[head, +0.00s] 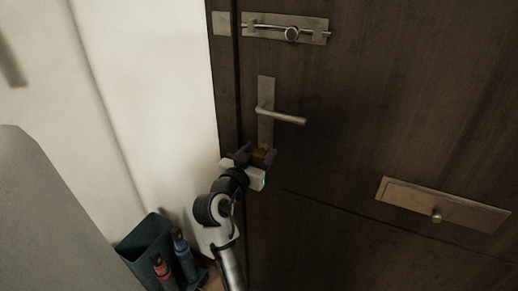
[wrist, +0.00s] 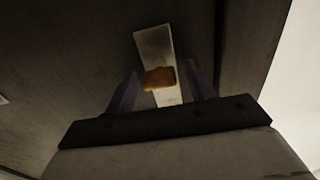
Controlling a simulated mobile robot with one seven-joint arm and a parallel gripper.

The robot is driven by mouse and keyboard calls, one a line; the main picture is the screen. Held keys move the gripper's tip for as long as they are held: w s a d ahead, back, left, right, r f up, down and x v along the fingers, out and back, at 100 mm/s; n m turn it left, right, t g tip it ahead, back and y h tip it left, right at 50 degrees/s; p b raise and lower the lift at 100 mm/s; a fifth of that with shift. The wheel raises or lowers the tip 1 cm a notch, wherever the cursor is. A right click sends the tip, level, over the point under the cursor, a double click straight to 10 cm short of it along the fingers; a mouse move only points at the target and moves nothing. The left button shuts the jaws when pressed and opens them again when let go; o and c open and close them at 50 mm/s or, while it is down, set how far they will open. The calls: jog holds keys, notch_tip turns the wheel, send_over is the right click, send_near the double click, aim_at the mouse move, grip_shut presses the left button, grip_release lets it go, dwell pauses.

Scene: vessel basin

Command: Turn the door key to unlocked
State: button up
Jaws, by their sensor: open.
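The dark wooden door (head: 340,130) carries a metal lever handle (head: 283,115) on a tall plate (head: 265,92). The door key (head: 262,153) shows as a small orange-brown piece at the plate's lower end, partly hidden by my gripper (head: 262,156). In the wrist view the key (wrist: 159,78) is a brown head in front of the pale plate (wrist: 153,44). My gripper (wrist: 160,88) is open, with one finger on each side of the key. I cannot tell whether either finger touches it. The key's lock position cannot be read.
A slide bolt (head: 290,32) is mounted above the handle. A brass letter plate (head: 440,205) with a knob is at lower right. A dark green bin (head: 147,240) with red and blue items stands at lower left by the white wall (head: 160,100).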

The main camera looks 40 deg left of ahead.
jog(key=shift+w+a, duration=0.1)
jog(key=shift+w, duration=0.15)
jog(key=c, duration=1)
